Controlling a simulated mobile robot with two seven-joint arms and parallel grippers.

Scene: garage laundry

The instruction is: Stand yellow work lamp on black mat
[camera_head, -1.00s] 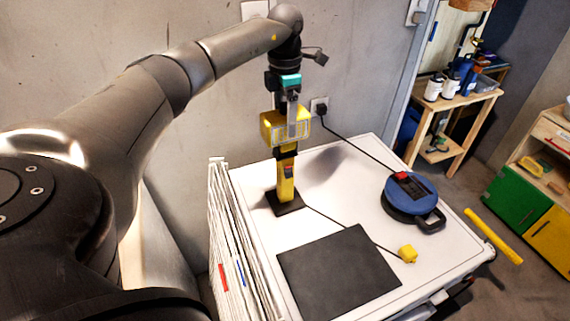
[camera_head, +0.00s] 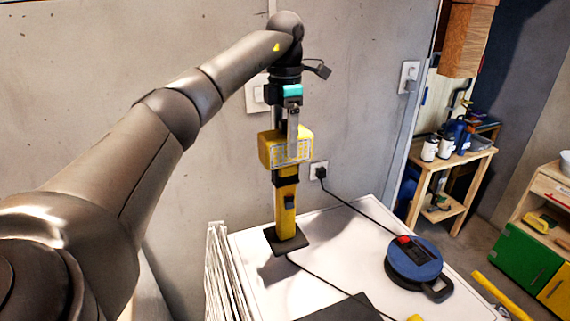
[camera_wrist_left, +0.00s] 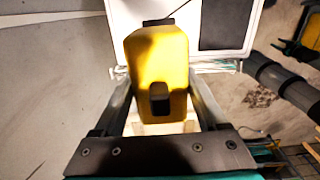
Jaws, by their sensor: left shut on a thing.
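The yellow work lamp (camera_head: 286,205) is upright, with a lit panel in its head and a flat black base (camera_head: 287,241). My left gripper (camera_head: 293,150) comes from above and is shut on the lamp's yellow head. The base appears raised above the white tabletop, with a shadow below it. In the left wrist view the lamp (camera_wrist_left: 157,65) sits between both fingers (camera_wrist_left: 160,90). The black mat (camera_head: 345,309) shows only as a corner at the bottom edge, nearer than the lamp. The mat (camera_wrist_left: 225,25) also shows at the top of the left wrist view. My right gripper is not in view.
A blue cable reel (camera_head: 414,262) stands on the white tabletop (camera_head: 340,255) to the right. A dark cord runs from the lamp's base across the top. White panels (camera_head: 222,275) stand along the left edge. The wall with its socket (camera_head: 318,171) is close behind.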

